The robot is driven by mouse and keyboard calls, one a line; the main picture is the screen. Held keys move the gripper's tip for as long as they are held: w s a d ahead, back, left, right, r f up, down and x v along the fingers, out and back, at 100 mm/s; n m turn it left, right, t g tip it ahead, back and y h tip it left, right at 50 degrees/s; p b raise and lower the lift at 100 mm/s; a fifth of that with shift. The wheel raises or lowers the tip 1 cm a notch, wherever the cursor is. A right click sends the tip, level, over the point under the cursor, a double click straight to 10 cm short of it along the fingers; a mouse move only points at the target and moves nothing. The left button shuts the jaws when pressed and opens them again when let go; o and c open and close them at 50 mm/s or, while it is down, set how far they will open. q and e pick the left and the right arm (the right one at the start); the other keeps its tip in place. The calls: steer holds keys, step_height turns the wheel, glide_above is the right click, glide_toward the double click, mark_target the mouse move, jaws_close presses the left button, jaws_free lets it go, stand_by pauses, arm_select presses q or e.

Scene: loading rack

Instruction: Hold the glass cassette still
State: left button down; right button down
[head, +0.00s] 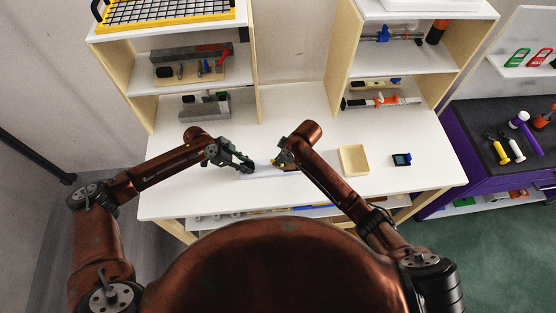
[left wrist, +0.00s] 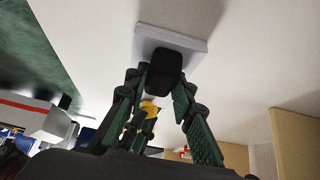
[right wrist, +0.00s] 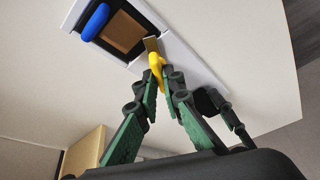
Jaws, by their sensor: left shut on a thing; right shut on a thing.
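The glass cassette appears to be the flat white piece (right wrist: 196,62) with a dark recess and brown pane (right wrist: 122,34) in the right wrist view. A blue rounded part (right wrist: 95,22) sits at the recess's edge. In the left wrist view my left gripper (left wrist: 163,78) is shut on a black block (left wrist: 165,62) at the white piece's end. My right gripper (head: 280,163) is shut on a yellow-handled tool (right wrist: 155,62), whose flat tan tip reaches the recess edge; contact is unclear. In the head view, my left gripper (head: 246,166) hides part of the white piece.
On the white table (head: 330,195), an empty cream tray (head: 354,160) and a small dark-and-blue device (head: 402,159) lie to the right. Shelves with tools (head: 190,70) rise at the back left and back right. A purple bench (head: 480,170) stands at the right.

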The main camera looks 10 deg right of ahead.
steer(key=m, duration=0.2)
steer(key=m+t+h, duration=0.1)
steer(key=m, duration=0.2)
steer(key=shift+s+a+m+t, duration=0.15)
steer(key=shift+a+m+t, duration=0.05)
steer(key=shift+m+t, duration=0.1)
steer(key=shift+m+t+h, duration=0.3)
steer(key=shift+m+h, duration=0.6)
steer(key=shift+m, duration=1.2)
steer(key=c, duration=2.1)
jaws_free()
steer(key=v, duration=1.2)
steer(key=shift+a, duration=0.1)
